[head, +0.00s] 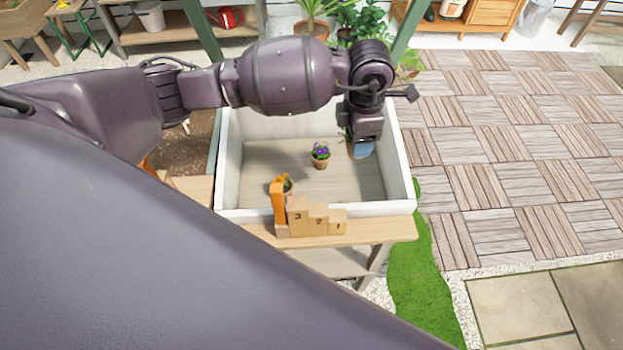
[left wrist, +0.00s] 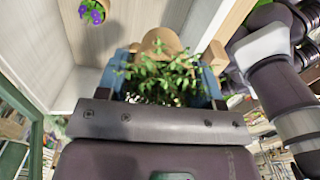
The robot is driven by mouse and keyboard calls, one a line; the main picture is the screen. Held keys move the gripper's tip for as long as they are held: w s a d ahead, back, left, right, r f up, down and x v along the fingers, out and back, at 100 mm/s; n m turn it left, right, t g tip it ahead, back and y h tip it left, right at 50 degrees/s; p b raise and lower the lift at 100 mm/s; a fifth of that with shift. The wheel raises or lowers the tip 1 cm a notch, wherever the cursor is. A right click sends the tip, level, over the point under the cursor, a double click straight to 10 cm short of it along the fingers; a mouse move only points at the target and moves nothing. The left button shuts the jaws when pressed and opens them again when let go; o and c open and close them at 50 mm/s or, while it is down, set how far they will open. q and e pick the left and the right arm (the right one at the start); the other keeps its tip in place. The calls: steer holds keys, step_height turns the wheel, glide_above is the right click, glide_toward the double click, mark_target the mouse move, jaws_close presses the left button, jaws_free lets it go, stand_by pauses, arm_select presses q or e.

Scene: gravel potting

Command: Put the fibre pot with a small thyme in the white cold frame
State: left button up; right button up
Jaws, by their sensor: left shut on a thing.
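The white cold frame (head: 231,165) is an open box on a wooden bench. My left gripper (head: 361,150) points down inside its right part, close to the right wall. In the left wrist view its blue fingers (left wrist: 166,82) are on either side of the tan fibre pot (left wrist: 160,40), shut on it. The small green thyme (left wrist: 165,82) stands in front of the pot in that view. In the head view the pot is mostly hidden behind the gripper. I cannot tell whether its base touches the frame's floor. My right gripper is not in view.
A pot with purple flowers (head: 320,155) stands mid-frame, left of my gripper; its flowers show in the left wrist view (left wrist: 92,12). Another small pot (head: 286,184) is near the front wall. Numbered wooden blocks (head: 318,219) and an orange object (head: 278,200) stand along the front ledge.

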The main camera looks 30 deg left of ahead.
arm_select(q)
steer(key=n, duration=0.3)
steer(key=shift+w+d+f+n, duration=0.3)
steer(key=shift+d+f+n, duration=0.05)
steer(key=shift+d+n, duration=0.05)
steer(key=n, duration=0.3)
steer(key=shift+w+d+f+n, duration=0.25)
steer(key=shift+d+f+n, duration=0.05)
steer(key=shift+d+f, duration=0.05)
steer(key=shift+n, duration=0.3)
steer(key=shift+f, duration=0.3)
step_height(320, 180, down, 20)
steer(key=b, duration=0.4)
steer(key=shift+r, duration=0.25)
steer(key=shift+f, duration=0.2)
